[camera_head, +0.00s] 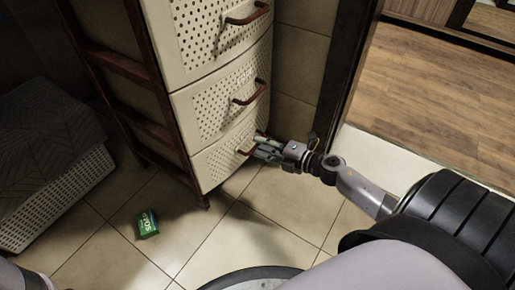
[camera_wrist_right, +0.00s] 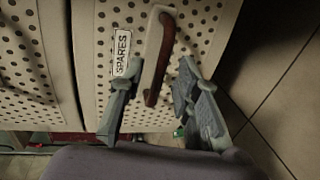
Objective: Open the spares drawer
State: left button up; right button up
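The spares drawer (camera_head: 220,158) is the lowest of the cream perforated drawers in the head view. It sits flush with the cabinet. Its front (camera_wrist_right: 104,80), with a white SPARES label (camera_wrist_right: 122,53), fills the middle of the right wrist view. Its brown bar handle (camera_wrist_right: 158,65) stands out from the front. My right gripper (camera_head: 259,146) is at this handle. In the right wrist view its two fingers (camera_wrist_right: 158,72) stand apart, one on each side of the handle, with a gap visible on both sides. My left gripper is not in view.
Two drawers with brown handles, the middle one (camera_head: 222,102) and the upper one (camera_head: 215,32), are above. A green box (camera_head: 147,224) lies on the tiled floor in front. A white basket (camera_head: 60,196) stands at left. A dark door frame (camera_head: 345,65) is at right.

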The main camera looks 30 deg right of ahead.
jog(key=shift+x, duration=1.1)
jog(key=shift+c, duration=0.6)
grip_shut()
